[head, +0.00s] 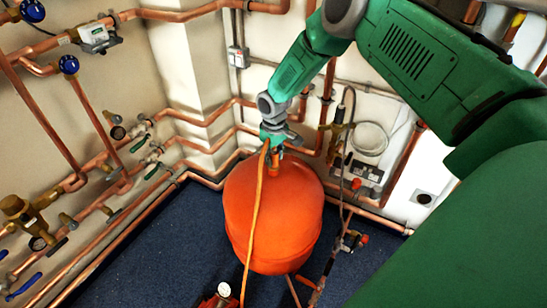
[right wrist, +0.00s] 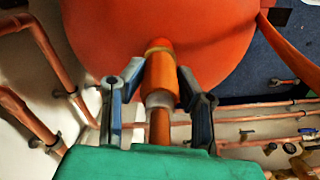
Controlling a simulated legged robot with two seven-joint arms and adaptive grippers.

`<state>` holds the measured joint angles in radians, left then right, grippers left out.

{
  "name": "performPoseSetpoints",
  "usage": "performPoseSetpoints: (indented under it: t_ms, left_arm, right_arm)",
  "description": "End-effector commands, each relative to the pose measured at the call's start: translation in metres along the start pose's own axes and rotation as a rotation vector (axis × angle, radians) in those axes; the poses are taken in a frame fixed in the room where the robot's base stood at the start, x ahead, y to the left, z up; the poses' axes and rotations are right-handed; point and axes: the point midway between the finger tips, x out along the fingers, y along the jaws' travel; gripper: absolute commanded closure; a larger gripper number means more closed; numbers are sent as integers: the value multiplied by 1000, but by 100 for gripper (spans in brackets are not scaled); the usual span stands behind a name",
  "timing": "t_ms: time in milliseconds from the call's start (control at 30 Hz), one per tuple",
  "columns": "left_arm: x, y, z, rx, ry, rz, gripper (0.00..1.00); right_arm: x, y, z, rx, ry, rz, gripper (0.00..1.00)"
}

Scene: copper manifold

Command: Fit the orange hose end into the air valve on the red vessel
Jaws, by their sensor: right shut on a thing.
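The red vessel (head: 275,215) stands on the blue floor; its orange-red wall fills the top of the right wrist view (right wrist: 100,30). My right gripper (head: 272,143) is above the vessel's top, its fingers shut on the orange hose end (right wrist: 161,80). The hose end points at the vessel, with a yellowish ring at its front. A short orange stub (head: 274,168), apparently the air valve, shows on the vessel top under the gripper. I cannot tell whether the hose end is inside it. The orange hose (head: 254,220) hangs down across the vessel's front. My left gripper is not in view.
Copper pipes (head: 205,122) run along the walls behind and left of the vessel. Valves and gauges (head: 118,132) stick out at the left. A thin upright pipe with fittings (head: 345,190) stands close to the vessel's right. Blue floor (head: 165,240) is clear at left.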

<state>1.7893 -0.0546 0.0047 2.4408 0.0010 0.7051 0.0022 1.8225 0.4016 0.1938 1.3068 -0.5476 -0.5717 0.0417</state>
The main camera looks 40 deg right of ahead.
Motion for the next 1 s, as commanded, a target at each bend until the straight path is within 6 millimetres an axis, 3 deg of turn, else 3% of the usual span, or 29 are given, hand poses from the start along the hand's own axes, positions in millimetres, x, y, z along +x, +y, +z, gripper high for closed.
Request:
performPoseSetpoints:
  t_ms: [33, 100, 400, 533, 1000]
  left_arm:
    - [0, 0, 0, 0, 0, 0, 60]
    - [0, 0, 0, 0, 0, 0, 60]
    - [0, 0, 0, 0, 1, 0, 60]
    - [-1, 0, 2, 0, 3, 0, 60]
    - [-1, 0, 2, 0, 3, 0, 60]
  right_arm:
    - [0, 0, 0, 0, 1, 0, 69]
    - [0, 0, 0, 0, 1, 0, 48]
    - [-1, 0, 0, 0, 0, 0, 48]
    - [-10, 0, -1, -1, 2, 0, 48]
    - [-100, 0, -2, -1, 2, -1, 48]
